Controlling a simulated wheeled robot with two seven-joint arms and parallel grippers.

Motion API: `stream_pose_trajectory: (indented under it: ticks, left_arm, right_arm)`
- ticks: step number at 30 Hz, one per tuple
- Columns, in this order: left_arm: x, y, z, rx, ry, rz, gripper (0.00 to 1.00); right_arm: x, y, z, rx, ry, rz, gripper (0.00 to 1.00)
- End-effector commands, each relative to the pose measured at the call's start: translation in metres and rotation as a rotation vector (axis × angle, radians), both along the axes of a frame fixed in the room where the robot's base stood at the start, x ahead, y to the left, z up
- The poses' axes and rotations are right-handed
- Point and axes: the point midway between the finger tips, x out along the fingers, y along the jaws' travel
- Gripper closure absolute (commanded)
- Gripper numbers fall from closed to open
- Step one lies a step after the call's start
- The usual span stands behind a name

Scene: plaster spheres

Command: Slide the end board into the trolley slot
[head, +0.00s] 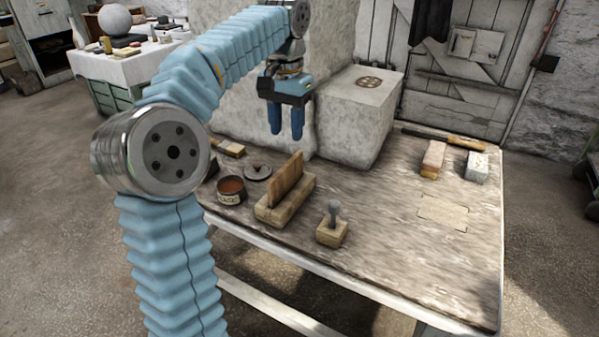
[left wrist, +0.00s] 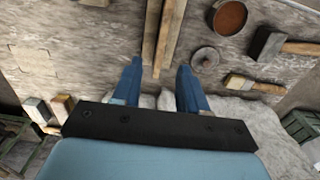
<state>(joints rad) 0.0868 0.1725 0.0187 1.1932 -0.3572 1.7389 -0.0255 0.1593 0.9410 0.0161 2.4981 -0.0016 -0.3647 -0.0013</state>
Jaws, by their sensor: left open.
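A thin wooden board (head: 286,178) stands upright, slightly tilted, along a low wooden block (head: 297,203) on the table; they look like the end board and the trolley. I cannot tell how deep the board sits in a slot. Both run lengthwise in the left wrist view, as wooden strips (left wrist: 169,32) reaching down between my fingers. My left gripper (head: 286,136) is open and empty, pointing down above and behind the board, apart from it in the head view. Its fingers also show in the left wrist view (left wrist: 159,70). My right gripper is not in view.
A small knobbed block (head: 331,235) is in front. A big white stone (head: 357,115) stands behind.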

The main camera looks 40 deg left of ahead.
Motion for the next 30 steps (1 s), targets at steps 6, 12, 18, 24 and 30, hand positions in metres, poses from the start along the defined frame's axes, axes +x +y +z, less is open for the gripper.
stream_pose_trajectory:
  ticks: [6, 12, 18, 24, 30]
  left_arm:
    - [-0.002, 0.001, -0.046, 0.001, 0.004, 0.002, 0.57]
    - [-0.001, 0.001, -0.077, 0.001, 0.002, 0.002, 0.57]
    - [-0.002, 0.002, -0.095, 0.001, 0.003, 0.002, 0.57]
    - [-0.004, 0.003, -0.127, 0.000, 0.004, 0.001, 0.57]
    - [-0.004, 0.003, -0.135, 0.000, 0.001, 0.001, 0.57]
  right_arm:
    - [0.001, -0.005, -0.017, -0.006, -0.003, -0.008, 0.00]
    - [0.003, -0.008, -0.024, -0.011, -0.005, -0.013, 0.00]
    - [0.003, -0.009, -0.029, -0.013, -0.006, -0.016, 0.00]
    - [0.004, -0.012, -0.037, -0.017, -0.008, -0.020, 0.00]
    - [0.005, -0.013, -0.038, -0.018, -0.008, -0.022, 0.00]
